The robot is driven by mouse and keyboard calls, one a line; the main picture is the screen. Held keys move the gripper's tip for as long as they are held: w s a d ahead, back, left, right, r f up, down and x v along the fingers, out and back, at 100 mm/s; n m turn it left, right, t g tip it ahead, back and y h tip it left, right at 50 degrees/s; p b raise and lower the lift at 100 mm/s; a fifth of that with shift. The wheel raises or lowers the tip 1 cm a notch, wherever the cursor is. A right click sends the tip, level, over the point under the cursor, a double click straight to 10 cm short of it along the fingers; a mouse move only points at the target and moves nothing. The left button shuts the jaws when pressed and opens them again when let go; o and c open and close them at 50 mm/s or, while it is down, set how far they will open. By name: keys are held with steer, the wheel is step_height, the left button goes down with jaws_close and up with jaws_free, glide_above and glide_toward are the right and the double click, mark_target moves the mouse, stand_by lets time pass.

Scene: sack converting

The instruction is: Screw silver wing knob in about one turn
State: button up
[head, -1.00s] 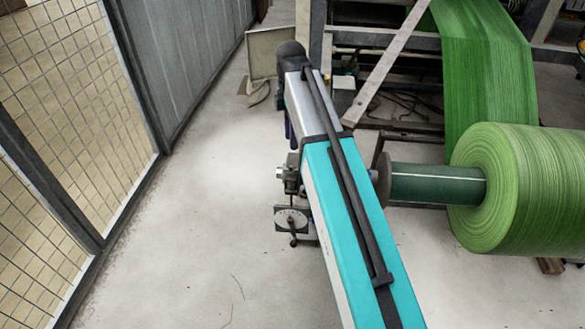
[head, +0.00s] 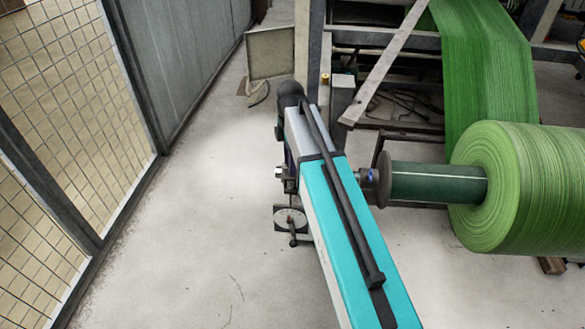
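My teal and silver arm (head: 335,215) reaches up through the middle of the head view and bends at a dark joint (head: 290,93). I cannot make out a silver wing knob for certain. A small silver and dark fitting (head: 280,172) shows just left of the arm, too small to identify. Below it is a round pale dial (head: 290,218) with a dark handle. My arm hides whatever lies behind it here.
A large green roll (head: 530,190) sits on a dark green shaft (head: 435,184) to the right, with a dark round flange (head: 384,180) close to my arm. A mesh fence (head: 60,130) runs along the left. The floor (head: 190,230) between fence and arm is clear.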

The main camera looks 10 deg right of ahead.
steer(key=shift+f, duration=1.25)
jaws_close()
steer(key=shift+d, duration=0.3)
steer(key=shift+s+a, duration=0.1)
steer(key=shift+a, duration=0.05)
